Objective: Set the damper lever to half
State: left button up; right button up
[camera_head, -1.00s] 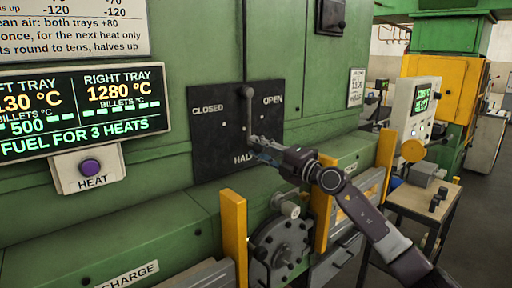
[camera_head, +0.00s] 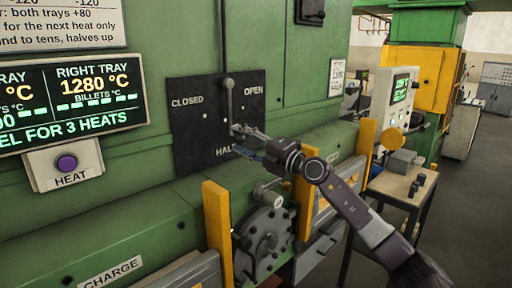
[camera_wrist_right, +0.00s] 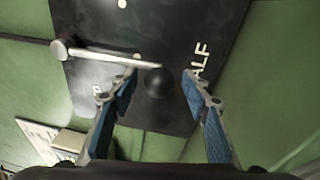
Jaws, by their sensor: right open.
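The damper lever (camera_head: 229,103) is a pale grey arm on a black panel (camera_head: 190,145) marked CLOSED at left, OPEN at right and HALF at the bottom. The arm hangs down from its round pivot, pointing roughly toward HALF. My right gripper (camera_head: 240,138) is at the lever's lower end. In the right wrist view, the lever (camera_wrist_right: 105,56) runs in from the left, and its black ball knob (camera_wrist_right: 159,84) appears between the fingers of my open right gripper (camera_wrist_right: 162,78). Contact cannot be told. My left gripper is out of view.
A purple HEAT button (camera_head: 66,162) and temperature display (camera_head: 70,105) are left of the panel. Below are yellow posts (camera_head: 217,230) and a round grey mechanism (camera_head: 265,240). A small table (camera_head: 400,185) stands right, with open floor beyond.

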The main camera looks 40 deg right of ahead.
jog(key=v, duration=1.1)
jog(key=shift+s, duration=0.2)
dwell(0.5)
